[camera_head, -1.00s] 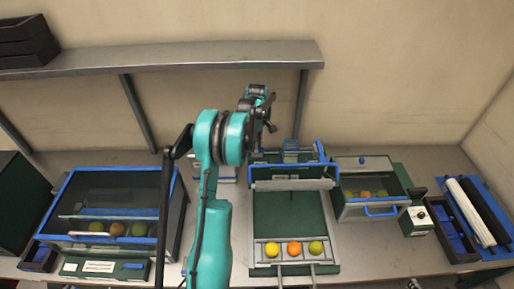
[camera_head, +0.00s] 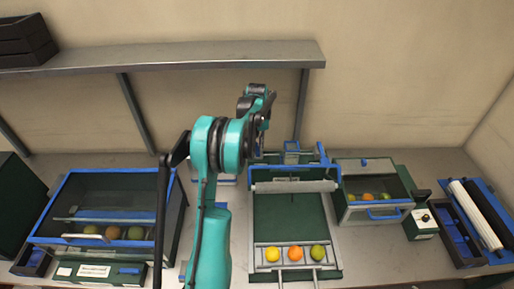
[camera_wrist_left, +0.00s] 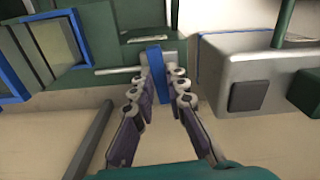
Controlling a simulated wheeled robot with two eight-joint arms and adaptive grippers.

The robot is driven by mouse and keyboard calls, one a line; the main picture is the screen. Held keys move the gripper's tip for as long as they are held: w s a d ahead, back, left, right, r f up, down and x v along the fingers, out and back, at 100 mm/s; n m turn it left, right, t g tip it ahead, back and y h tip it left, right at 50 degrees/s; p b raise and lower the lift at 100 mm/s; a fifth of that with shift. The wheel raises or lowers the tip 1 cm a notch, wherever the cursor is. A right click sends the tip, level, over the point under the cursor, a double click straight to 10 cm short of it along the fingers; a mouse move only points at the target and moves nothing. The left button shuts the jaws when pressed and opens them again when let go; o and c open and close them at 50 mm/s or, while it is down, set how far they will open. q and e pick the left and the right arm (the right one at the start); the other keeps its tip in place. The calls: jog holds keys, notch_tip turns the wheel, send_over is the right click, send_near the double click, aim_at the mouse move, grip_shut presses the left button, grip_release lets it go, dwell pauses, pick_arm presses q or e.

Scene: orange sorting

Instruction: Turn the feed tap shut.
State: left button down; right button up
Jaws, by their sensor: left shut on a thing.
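The feed tap's blue handle (camera_wrist_left: 153,62) stands between my left fingertips in the left wrist view, in front of a green and grey fixture. My left gripper (camera_wrist_left: 160,76) is shut on this handle, with its fingers on both sides. In the head view my left gripper (camera_head: 262,118) is beyond the teal arm, above the back of the feed unit (camera_head: 290,210). The tap itself is hidden there behind the arm. My right gripper does not show.
A yellow, an orange and a green fruit lie in the feed unit's front rack (camera_head: 317,265). A glass-topped bin (camera_head: 70,185) with fruits stands left, a smaller fruit box (camera_head: 375,212) right. A black-and-white roller unit (camera_head: 470,215) is far right. A shelf (camera_head: 180,55) runs above.

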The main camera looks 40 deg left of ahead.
aim_at(257, 148)
pick_arm(q)
jog(key=shift+m, duration=0.6)
jog(key=c, duration=1.5)
grip_release()
jog(key=shift+c, duration=0.2)
jog(key=shift+r, duration=0.1)
notch_tip(257, 148, up, 12)
